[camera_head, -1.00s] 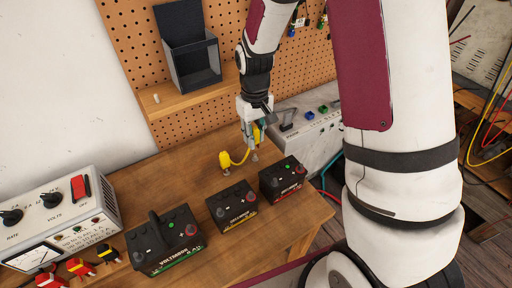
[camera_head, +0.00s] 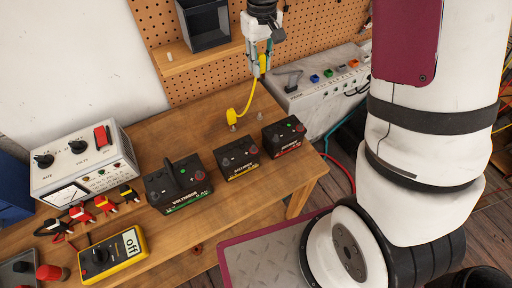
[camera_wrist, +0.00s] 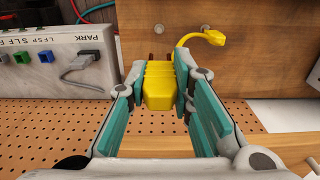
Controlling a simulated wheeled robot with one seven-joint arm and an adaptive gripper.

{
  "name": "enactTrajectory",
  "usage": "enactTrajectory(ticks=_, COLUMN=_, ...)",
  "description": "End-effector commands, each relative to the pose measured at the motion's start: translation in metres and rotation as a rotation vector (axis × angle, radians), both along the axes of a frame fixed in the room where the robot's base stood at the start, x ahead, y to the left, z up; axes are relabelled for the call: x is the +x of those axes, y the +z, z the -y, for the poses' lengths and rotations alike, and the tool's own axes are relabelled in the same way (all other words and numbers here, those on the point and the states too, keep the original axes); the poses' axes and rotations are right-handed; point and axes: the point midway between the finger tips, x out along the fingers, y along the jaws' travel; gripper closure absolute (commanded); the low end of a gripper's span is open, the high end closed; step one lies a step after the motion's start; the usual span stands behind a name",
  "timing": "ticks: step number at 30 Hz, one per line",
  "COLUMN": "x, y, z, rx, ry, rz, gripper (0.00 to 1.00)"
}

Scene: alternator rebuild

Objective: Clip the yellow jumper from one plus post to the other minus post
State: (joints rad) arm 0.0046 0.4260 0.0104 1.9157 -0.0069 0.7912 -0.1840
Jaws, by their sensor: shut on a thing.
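My gripper (camera_head: 261,69) is shut on one yellow clip of the jumper, held above the back of the bench. That clip (camera_wrist: 160,88) sits between the teal finger pads in the wrist view, its dark jaws pointing away. The yellow cable (camera_head: 247,97) hangs down to the other yellow clip (camera_head: 232,116), which is low over the bench beside a grey stud. Three black batteries stand in front: a larger green-label one (camera_head: 180,188), a yellow-label one (camera_head: 239,160) and a red-label one (camera_head: 284,138). Each has a red post and a greyish post on top. Polarity marks are too small to read.
A grey charger (camera_head: 82,165) with several coloured clips and a yellow meter (camera_head: 112,256) stand at left. A grey panel unit (camera_head: 325,95) is right of my gripper. A pegboard (camera_head: 300,35) with a shelf (camera_head: 192,59) rises behind. Bench between batteries and pegboard is mostly clear.

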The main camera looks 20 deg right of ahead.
Motion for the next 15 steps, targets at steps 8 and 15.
enactTrajectory(ticks=8, x=-0.06, y=0.0, z=-0.024, rx=0.001, ry=0.006, rz=-0.012, gripper=0.92)
enactTrajectory(ticks=15, x=-0.106, y=0.0, z=-0.044, rx=0.001, ry=0.006, rz=-0.012, gripper=0.92)
